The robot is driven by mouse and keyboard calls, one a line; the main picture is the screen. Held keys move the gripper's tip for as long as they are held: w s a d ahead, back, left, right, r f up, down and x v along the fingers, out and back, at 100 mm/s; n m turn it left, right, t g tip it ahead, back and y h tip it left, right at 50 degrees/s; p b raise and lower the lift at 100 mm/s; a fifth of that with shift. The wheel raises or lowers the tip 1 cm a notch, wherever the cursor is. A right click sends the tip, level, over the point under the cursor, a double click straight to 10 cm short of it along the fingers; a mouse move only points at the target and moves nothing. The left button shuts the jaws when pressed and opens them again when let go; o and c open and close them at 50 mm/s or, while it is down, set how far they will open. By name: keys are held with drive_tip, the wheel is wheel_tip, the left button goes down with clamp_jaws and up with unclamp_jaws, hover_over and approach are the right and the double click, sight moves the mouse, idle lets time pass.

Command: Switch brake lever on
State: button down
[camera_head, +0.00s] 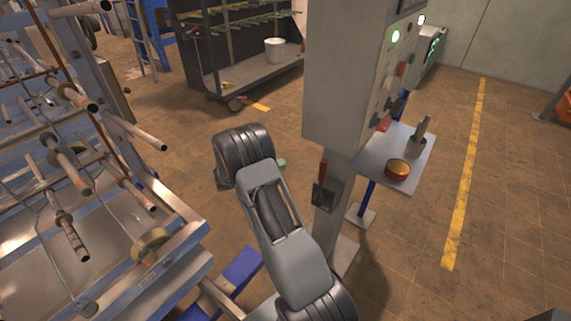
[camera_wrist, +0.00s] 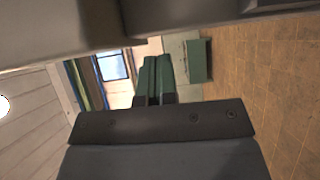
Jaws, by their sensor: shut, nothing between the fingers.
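The brake lever (camera_head: 322,172) appears to be the small red-handled lever on a dark bracket, low on the grey control column. Its handle points up. My gripper (camera_wrist: 157,62) has green fingers that are closed together and empty in the wrist view. In the head view my arm hides most of the gripper; only a small green part shows just right of the arm's upper end, left of the lever and apart from it in the picture. The lever cannot be made out in the wrist view.
The control box (camera_head: 345,75) with knobs and a green light stands above the lever. A small shelf (camera_head: 408,180) with a red-gold round object (camera_head: 397,169) sits to its right. A metal rack with rods (camera_head: 70,150) fills the left. Floor behind my arm is open.

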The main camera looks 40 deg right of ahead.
drive_tip(key=s+d+p, duration=0.2)
drive_tip(key=s+d, duration=0.4)
drive_tip(key=d, duration=0.3)
drive_tip(key=shift+s+p, duration=0.15)
drive_tip(key=shift+p, duration=0.25)
drive_tip(key=shift+d, duration=0.1)
drive_tip(key=shift+s, duration=0.1)
